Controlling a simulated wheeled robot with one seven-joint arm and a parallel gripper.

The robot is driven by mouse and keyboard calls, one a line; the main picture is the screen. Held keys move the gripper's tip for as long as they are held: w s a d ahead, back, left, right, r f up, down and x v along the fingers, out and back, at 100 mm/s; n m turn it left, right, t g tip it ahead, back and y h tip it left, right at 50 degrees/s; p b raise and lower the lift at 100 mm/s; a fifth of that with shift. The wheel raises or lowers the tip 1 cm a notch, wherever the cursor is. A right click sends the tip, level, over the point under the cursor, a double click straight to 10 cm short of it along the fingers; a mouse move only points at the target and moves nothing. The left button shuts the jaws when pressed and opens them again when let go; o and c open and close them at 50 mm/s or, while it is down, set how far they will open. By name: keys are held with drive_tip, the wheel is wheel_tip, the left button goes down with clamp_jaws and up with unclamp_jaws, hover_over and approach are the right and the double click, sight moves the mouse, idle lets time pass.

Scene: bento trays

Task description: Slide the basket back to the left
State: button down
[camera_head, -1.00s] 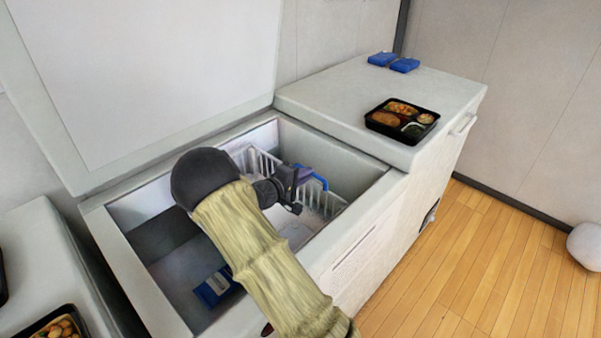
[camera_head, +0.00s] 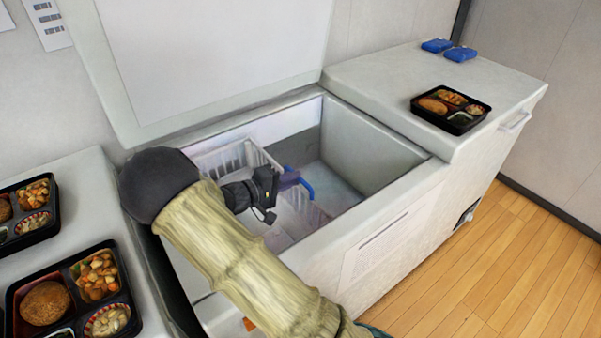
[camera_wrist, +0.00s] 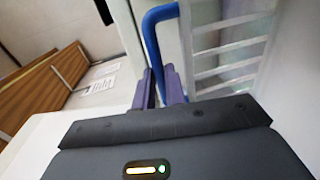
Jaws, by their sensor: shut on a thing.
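The white wire basket (camera_head: 222,158) sits inside the open chest freezer (camera_head: 375,205), toward its left part. My gripper (camera_head: 291,180) reaches into the freezer and is shut on the basket's blue handle (camera_head: 305,186) at the basket's right end. In the wrist view the purple fingers (camera_wrist: 161,86) pinch the blue handle (camera_wrist: 150,38), with white basket bars (camera_wrist: 228,45) to the right. My arm hides much of the basket and the freezer's left part.
The freezer lid (camera_head: 215,60) stands raised. A bento tray (camera_head: 452,108) and two blue packs (camera_head: 448,48) lie on the closed right section. More bento trays (camera_head: 75,300) stand on the left counter (camera_head: 92,185). The freezer's right inside is bare.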

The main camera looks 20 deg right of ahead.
drive_tip(key=shift+s+a+f, duration=0.15)
drive_tip(key=shift+s+a, duration=0.05)
drive_tip(key=shift+a, duration=0.25)
drive_tip(key=c, duration=1.7)
unclamp_jaws()
drive_tip(key=shift+a, duration=0.15)
drive_tip(key=p+v, duration=0.1)
drive_tip(key=v, duration=1.1)
